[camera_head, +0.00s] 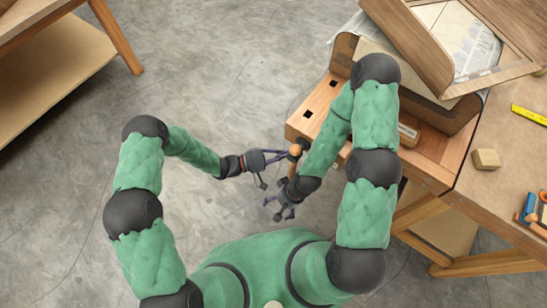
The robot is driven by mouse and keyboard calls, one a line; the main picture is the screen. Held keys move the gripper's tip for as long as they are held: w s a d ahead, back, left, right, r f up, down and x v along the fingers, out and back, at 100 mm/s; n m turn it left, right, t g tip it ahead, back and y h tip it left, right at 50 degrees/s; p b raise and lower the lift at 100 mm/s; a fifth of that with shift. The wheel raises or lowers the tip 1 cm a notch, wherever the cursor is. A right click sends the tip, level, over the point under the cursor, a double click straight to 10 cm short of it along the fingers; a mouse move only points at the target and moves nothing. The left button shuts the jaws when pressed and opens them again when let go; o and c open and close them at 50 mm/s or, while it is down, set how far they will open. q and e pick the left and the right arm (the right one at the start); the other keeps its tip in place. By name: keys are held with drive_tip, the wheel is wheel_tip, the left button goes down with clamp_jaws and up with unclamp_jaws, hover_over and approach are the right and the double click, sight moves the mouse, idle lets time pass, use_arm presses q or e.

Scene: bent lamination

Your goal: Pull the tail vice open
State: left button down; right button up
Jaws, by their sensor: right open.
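The tail vice (318,108) is the wooden block with two dark square holes at the near left end of the workbench. Its handle, a wooden bar with a round knob (296,150), sticks out at the vice's lower left corner. My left gripper (284,154) comes in from the left with its fingertips at the knob; whether it touches or grips the knob is unclear. My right gripper (277,208) is open and empty, below the handle. My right forearm passes over the bench edge and hides part of the vice.
On the bench (505,185), a curved wooden form (345,52) with a bent lamination stands behind my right arm. A small wood block (486,159), a yellow ruler (530,114) and blue and orange tools (531,212) lie right. Another table (50,75) stands at upper left; bare floor lies between.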

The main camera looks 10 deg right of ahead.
use_arm(q)
drive_tip(key=shift+s+d+b, duration=0.15)
drive_tip(key=shift+s+b, duration=0.25)
drive_tip(key=shift+s, duration=0.4)
drive_tip(key=shift+s+d+b, duration=0.1)
drive_tip(key=shift+s+b, duration=0.25)
drive_tip(key=shift+s, duration=0.45)
